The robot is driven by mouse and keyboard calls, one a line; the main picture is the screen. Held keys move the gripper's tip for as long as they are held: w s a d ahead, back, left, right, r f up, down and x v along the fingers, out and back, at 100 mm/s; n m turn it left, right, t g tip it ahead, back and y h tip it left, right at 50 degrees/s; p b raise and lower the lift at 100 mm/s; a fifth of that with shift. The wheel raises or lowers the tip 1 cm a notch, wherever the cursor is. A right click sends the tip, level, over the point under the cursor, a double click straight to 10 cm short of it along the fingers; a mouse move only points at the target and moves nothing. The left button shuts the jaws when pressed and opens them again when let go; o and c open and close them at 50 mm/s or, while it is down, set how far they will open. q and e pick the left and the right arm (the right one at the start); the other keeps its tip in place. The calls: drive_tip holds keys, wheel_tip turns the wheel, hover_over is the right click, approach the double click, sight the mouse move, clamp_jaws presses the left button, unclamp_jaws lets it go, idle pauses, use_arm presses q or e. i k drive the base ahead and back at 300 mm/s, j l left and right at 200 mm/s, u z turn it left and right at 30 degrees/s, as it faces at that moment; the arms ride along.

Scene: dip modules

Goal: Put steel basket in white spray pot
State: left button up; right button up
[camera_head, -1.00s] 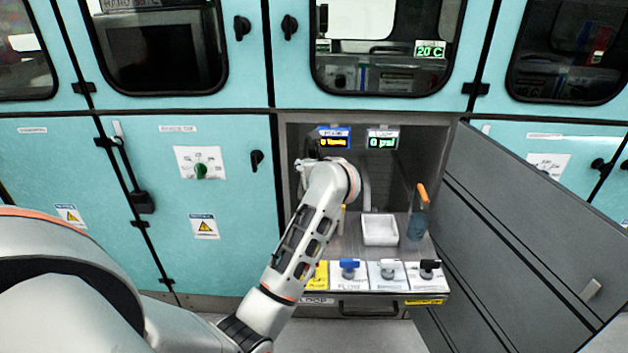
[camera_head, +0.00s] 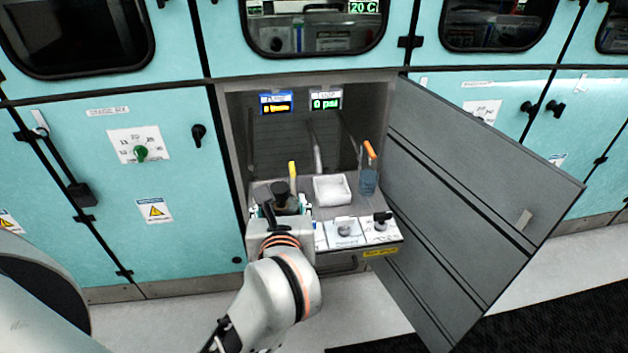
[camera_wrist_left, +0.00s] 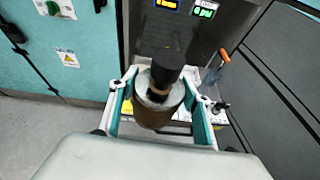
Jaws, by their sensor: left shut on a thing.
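My left gripper (camera_head: 281,207) is in front of the open bay, over the left part of its ledge. Its teal fingers are around a brownish metallic cylinder with a black upright top (camera_wrist_left: 160,100), which I take to be the steel basket. The cylinder is upright in the left wrist view; its black top also shows in the head view (camera_head: 280,189). I cannot tell if its bottom touches anything. The white pot (camera_head: 332,190), a square open tub, stands on the ledge just right of the gripper and looks empty. My right gripper is not in view.
A blue container with an orange handle (camera_head: 368,180) stands right of the white pot. A yellow handle (camera_head: 293,170) rises behind the gripper. Knobs (camera_head: 380,220) line the ledge's front. The bay's grey door (camera_head: 470,190) hangs open on the right. Two displays (camera_head: 325,99) are above.

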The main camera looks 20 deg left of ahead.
sight(332, 194)
drive_tip(key=i+j, duration=0.1)
drive_tip(key=j, duration=0.4)
drive_tip(key=i+j+z, duration=0.1)
drive_tip(key=j, duration=0.9)
drive_tip(key=i+z, duration=0.1)
drive_tip(key=z, duration=1)
